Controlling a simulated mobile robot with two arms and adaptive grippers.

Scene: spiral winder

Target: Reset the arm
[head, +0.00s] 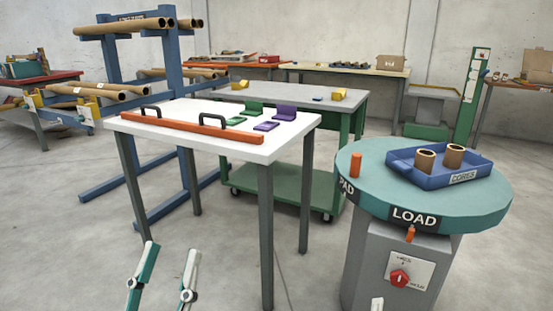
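My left gripper (172,249) is at the bottom left of the head view. Its two fingers, one teal and one pale, point up and stand apart, with only floor showing between them. It is open and empty, in front of the white table (215,131) and apart from it. The rest of the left arm is out of the picture. Of my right gripper, at most a small pale tip (376,304) shows at the bottom edge, in front of the grey pedestal. Its fingers' state is hidden.
On the white table lie an orange bar (190,128) with two black handles and green and purple brackets. At right, a teal round table (470,212) marked LOAD carries a blue tray (440,178) with two cardboard cores. A blue rack (118,75) holds tubes.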

